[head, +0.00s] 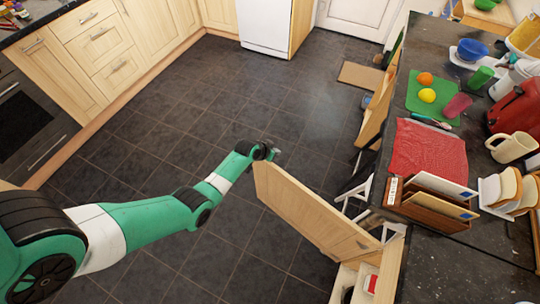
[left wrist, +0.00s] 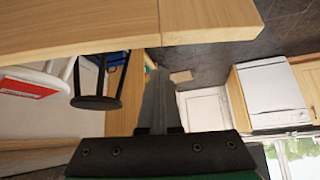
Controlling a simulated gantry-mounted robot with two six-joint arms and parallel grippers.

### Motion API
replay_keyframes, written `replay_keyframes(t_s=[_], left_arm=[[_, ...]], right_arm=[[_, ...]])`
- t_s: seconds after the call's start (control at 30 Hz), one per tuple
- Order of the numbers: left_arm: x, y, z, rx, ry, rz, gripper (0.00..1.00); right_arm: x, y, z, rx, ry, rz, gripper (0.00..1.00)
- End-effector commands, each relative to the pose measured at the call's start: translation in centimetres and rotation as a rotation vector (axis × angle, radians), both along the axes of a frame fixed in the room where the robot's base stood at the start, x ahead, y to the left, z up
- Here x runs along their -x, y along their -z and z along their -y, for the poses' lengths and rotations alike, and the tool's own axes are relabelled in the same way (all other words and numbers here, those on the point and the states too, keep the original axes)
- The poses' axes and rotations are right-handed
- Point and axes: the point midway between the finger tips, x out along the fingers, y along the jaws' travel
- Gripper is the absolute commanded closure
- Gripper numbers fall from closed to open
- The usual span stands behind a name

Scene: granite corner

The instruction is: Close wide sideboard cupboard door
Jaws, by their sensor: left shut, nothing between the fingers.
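The sideboard's wide wooden cupboard door (head: 312,215) stands open, swung out over the dark floor from the sideboard at right. It also shows as a pale wooden panel across the top of the left wrist view (left wrist: 90,22). My left gripper (head: 275,153) is shut and empty near the door's far free end. In the left wrist view its fingers (left wrist: 158,105) lie close to the panel's edge; I cannot tell whether they touch it. My right gripper is not in view.
The sideboard's dark worktop (head: 470,265) carries a red cloth (head: 428,150), a green board (head: 430,97), a mug (head: 513,149) and bread slices. A red-labelled item (head: 371,284) shows in the open cupboard. Tiled floor (head: 220,120) left of the door is free.

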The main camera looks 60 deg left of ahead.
Motion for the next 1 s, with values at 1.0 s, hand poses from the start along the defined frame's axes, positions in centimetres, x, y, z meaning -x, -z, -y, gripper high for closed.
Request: replay_keyframes(t_s=[1.0], left_arm=[[4.6, 0.5, 1.7, 0.000, -0.028, -0.002, 1.00]], right_arm=[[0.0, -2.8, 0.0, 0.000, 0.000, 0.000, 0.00]])
